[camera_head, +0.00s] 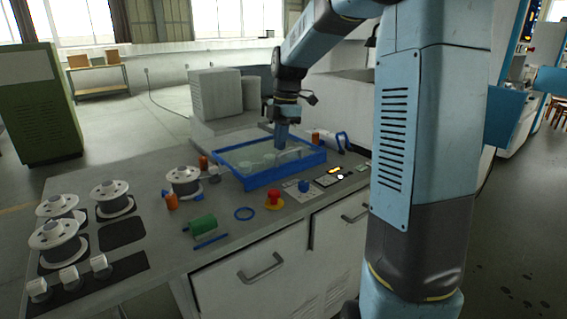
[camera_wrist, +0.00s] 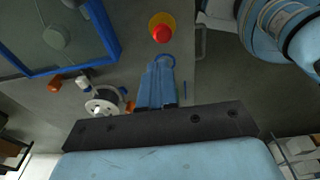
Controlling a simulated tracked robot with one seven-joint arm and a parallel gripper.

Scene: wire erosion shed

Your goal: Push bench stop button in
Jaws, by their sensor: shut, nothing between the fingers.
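The bench stop button (camera_head: 274,199) is a red mushroom head on a round yellow base, standing near the bench's front edge. In the wrist view the button (camera_wrist: 161,30) shows at the top middle, beyond my fingertips, with nothing touching it. My gripper (camera_head: 281,144) points down and appears over the blue-framed tray in the head view, farther back than the button. In the wrist view my gripper (camera_wrist: 158,60) shows its blue fingers shut together and empty. How far the button's head is pressed down cannot be told.
A blue-framed tray (camera_head: 268,181) lies behind the button. A blue ring (camera_head: 245,213), a green cylinder (camera_head: 203,224) and a blue bar (camera_head: 210,241) lie to its left. Several wire spools (camera_head: 185,181) stand farther left. A small blue knob (camera_head: 304,186) is right of the button.

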